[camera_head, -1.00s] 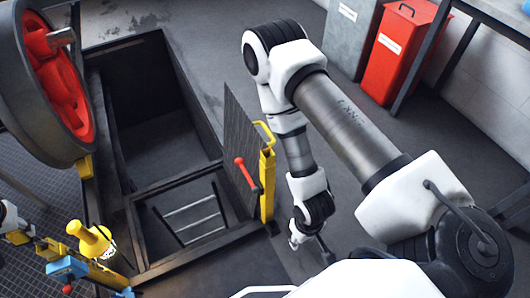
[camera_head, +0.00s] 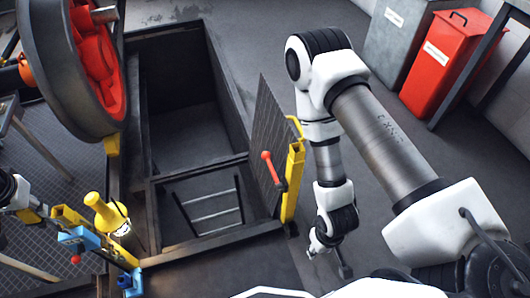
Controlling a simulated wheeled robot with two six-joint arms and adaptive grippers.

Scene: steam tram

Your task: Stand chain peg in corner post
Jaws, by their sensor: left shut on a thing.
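My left gripper (camera_head: 36,213) comes in at the left edge, low, beside a yellow bar with blue blocks (camera_head: 76,238). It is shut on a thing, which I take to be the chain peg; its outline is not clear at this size. A yellow capped piece (camera_head: 105,210) with something silvery at its lower end stands just right of the gripper. A yellow corner post (camera_head: 293,182) stands upright at the pit's near right corner, well apart from the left gripper. My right gripper (camera_head: 322,242) hangs right of that post; its fingers are too small to read.
An open pit (camera_head: 188,115) with a ladder (camera_head: 213,202) lies in the middle. A large red-spoked wheel (camera_head: 85,65) stands at upper left. A red bin (camera_head: 447,65) is at upper right.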

